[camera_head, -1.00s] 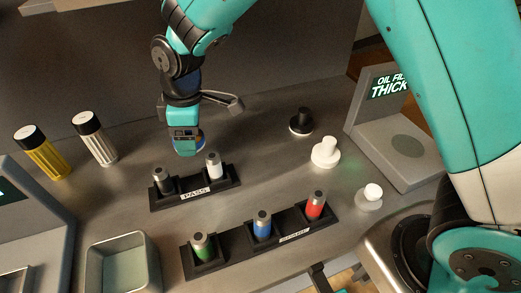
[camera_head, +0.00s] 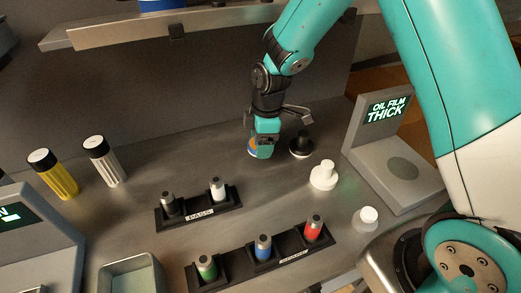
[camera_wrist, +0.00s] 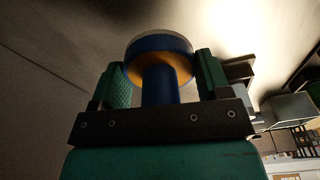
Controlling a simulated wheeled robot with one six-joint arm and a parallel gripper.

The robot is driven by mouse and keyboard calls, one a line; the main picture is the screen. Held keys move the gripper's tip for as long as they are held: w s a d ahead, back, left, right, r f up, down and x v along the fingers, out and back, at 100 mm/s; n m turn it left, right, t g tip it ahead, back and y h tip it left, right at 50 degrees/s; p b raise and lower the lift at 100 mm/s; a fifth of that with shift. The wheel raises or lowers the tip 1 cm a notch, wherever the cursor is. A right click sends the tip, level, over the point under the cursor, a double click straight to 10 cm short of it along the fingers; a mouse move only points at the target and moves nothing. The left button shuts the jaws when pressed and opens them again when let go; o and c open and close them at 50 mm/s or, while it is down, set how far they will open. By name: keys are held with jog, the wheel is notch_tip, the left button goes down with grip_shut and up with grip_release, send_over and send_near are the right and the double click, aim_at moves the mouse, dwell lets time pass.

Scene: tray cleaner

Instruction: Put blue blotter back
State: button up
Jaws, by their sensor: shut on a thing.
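The blue blotter (camera_wrist: 160,85) is between the two fingers of my gripper (camera_wrist: 160,88) in the wrist view. It has a blue stem and a round head with an orange underside and a pale rim. In the head view my gripper (camera_head: 263,148) is shut on it at the back of the counter, and only a bit of the blotter (camera_head: 252,147) shows beside the fingers. My gripper is just left of a black blotter (camera_head: 301,146). A white blotter (camera_head: 323,176) stands in front of the black one. I cannot tell whether the held blotter touches the counter.
A smaller white-topped piece (camera_head: 368,217) stands front right. The oil film gauge (camera_head: 390,150) is at the right. The PASS rack (camera_head: 199,211) and a rack with green, blue and red cylinders (camera_head: 262,262) stand in front. Yellow (camera_head: 53,174) and white (camera_head: 104,161) bottles stand at left.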

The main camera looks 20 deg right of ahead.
aim_at(261, 161)
jog(key=shift+f, duration=2.15)
jog(key=shift+f, duration=0.2)
jog(key=o, duration=1)
jog(key=shift+r, duration=0.15)
